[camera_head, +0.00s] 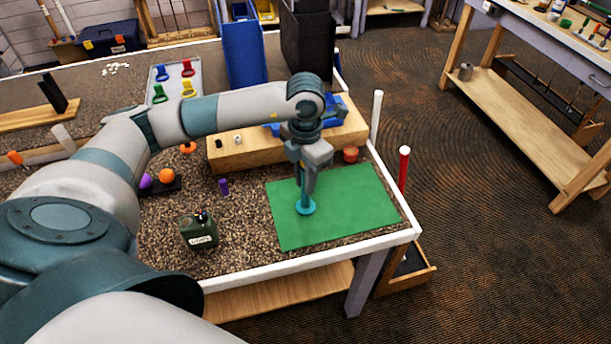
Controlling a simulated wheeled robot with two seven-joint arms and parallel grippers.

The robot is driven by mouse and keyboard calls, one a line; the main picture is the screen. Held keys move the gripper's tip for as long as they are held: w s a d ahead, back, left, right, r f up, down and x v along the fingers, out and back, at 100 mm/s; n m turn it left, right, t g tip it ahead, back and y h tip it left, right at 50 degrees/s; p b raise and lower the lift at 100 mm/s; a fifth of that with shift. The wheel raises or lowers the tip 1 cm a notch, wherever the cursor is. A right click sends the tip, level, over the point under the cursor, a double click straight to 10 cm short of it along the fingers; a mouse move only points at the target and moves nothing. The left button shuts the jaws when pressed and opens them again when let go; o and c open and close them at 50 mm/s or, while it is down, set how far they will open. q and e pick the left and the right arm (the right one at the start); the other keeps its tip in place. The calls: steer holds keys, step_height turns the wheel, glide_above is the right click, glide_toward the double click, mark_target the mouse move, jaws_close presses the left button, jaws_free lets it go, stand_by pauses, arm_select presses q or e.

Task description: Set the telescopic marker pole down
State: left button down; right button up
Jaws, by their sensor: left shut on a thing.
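My left gripper (308,184) reaches in from the left and points down over the green mat (355,205). It is shut on the telescopic marker pole, whose teal round foot (305,208) shows just below the fingertips. The upper part of the pole is hidden by the fingers. The pole looks upright, with its foot at or just above the mat; I cannot tell whether it touches. My right gripper is not in view.
A wooden block (245,150) lies behind the mat, with a reddish round object (350,154) at its right end. White and red posts (403,168) rise along the right edge.

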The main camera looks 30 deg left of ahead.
arm_select(q)
steer(key=c, duration=1.6)
jaws_free()
steer(key=shift+r, duration=0.1)
step_height(320, 180, up, 10)
steer(key=b, duration=0.4)
steer(key=shift+r, duration=0.85)
